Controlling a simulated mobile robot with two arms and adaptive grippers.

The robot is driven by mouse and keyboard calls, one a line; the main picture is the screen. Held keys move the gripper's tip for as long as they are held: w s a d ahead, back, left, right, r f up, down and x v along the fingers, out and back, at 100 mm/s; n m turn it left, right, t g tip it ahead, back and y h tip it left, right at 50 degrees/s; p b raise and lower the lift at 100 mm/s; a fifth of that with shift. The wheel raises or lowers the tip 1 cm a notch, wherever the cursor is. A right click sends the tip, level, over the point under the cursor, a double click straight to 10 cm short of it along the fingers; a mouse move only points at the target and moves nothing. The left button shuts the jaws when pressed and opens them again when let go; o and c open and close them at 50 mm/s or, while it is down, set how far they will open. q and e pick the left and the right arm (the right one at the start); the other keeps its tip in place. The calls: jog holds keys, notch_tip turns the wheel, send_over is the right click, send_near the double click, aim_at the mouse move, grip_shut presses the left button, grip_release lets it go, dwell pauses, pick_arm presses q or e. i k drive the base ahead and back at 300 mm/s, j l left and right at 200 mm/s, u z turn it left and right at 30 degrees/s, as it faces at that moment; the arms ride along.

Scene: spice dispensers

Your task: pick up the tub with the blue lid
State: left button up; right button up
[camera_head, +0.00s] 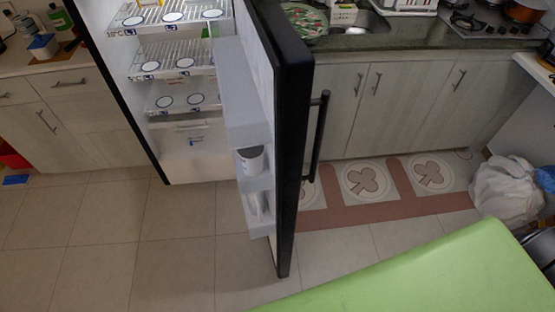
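A small tub (43,52), white below with a blue top, stands on the left counter (62,64) in the head view. It is small and close to the picture's left edge, so its details are hard to make out. Neither of my grippers shows in this view. I cannot see what they hold or how far they are from the tub.
An open fridge (183,165) has its door (291,150) swung out towards me. Its shelves carry several round markers. A green surface (420,280) fills the lower right. A white bag (505,188) lies at right.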

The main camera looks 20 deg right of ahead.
aim_at(47, 53)
jog(key=l+u, duration=0.2)
jog(key=l, duration=0.45)
jog(key=k+l+u, duration=0.2)
jog(key=l, duration=0.4)
jog(key=i+l, duration=0.2)
jog(key=l, duration=0.15)
jog(key=i+l+u, duration=0.15)
jog(key=l, duration=0.2)
jog(key=i+l, duration=0.25)
jog(key=l+u, duration=0.1)
jog(key=u, duration=0.7)
jog(key=j+u, duration=0.3)
jog(key=u, duration=0.15)
jog(key=j+u, duration=0.4)
jog(key=i+j, duration=0.6)
jog(key=i+j+z, duration=0.1)
jog(key=i+j, duration=0.5)
jog(key=j, duration=0.15)
jog(key=i+l+z, duration=0.2)
jog(key=i+z, duration=0.25)
jog(key=i+l+z, duration=0.1)
jog(key=i+z, duration=0.55)
jog(key=z, duration=0.2)
jog(key=i+j+z, duration=0.2)
jog(key=i+z, duration=0.2)
